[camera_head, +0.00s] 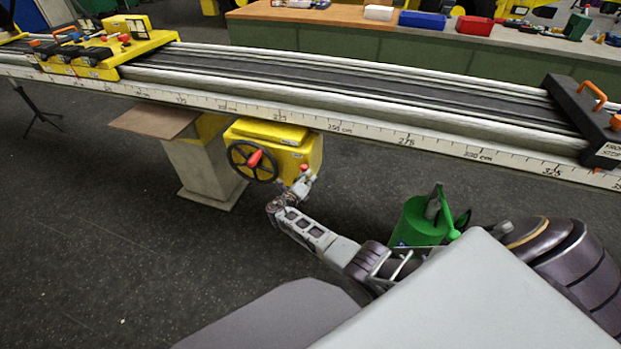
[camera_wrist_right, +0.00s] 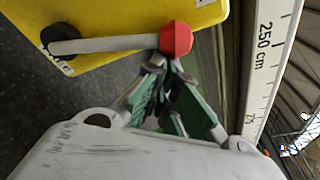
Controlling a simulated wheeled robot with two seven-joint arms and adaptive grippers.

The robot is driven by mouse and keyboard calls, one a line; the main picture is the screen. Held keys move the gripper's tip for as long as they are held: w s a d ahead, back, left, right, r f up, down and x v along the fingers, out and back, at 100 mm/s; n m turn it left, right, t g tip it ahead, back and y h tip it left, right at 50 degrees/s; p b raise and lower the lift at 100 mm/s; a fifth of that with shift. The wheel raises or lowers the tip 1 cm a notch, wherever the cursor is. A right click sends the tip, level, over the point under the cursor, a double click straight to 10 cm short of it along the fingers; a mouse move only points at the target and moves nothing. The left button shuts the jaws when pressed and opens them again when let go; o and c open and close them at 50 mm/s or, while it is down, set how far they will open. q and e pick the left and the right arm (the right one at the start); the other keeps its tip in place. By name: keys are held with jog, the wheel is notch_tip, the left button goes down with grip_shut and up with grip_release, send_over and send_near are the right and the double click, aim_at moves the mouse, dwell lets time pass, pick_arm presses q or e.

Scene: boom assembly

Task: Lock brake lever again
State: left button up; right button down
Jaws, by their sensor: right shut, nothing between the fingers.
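The brake lever (camera_wrist_right: 110,45) is a grey rod on a black pivot, with a red knob (camera_wrist_right: 176,39) at its end. It is mounted on a yellow housing (camera_wrist_right: 120,18). In the head view the knob (camera_head: 304,167) shows at the right side of the yellow housing (camera_head: 308,150), below the rail. My right gripper (camera_wrist_right: 166,66) is shut and empty, its green-padded fingertips close beside the knob. I cannot tell whether they touch it. In the head view this gripper (camera_head: 302,181) is small, just below the knob. My left gripper is out of view.
A long rail with a centimetre scale (camera_head: 366,132) runs across above the housing. A black handwheel with a red handle (camera_head: 254,160) is on the housing's front. A green can (camera_head: 419,222) stands beside my right arm. A pedestal (camera_head: 205,172) stands left of the housing.

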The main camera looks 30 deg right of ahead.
aim_at(303, 172)
jog(key=w+a+n, duration=0.1)
jog(key=w+a+r+n, duration=0.1)
jog(key=shift+w+r+n+h+p, duration=0.1)
jog(key=shift+r+n+h+p, duration=0.1)
jog(key=shift+n+h+p, duration=0.2)
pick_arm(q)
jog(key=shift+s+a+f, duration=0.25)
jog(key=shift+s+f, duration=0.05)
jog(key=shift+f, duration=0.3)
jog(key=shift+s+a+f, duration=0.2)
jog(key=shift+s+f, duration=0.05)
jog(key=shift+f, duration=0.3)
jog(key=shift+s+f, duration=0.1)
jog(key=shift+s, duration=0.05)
pick_arm(e)
jog(key=shift+w, duration=0.1)
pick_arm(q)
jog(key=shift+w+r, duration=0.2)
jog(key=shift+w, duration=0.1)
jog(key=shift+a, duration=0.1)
pick_arm(e)
jog(key=shift+d, duration=0.1)
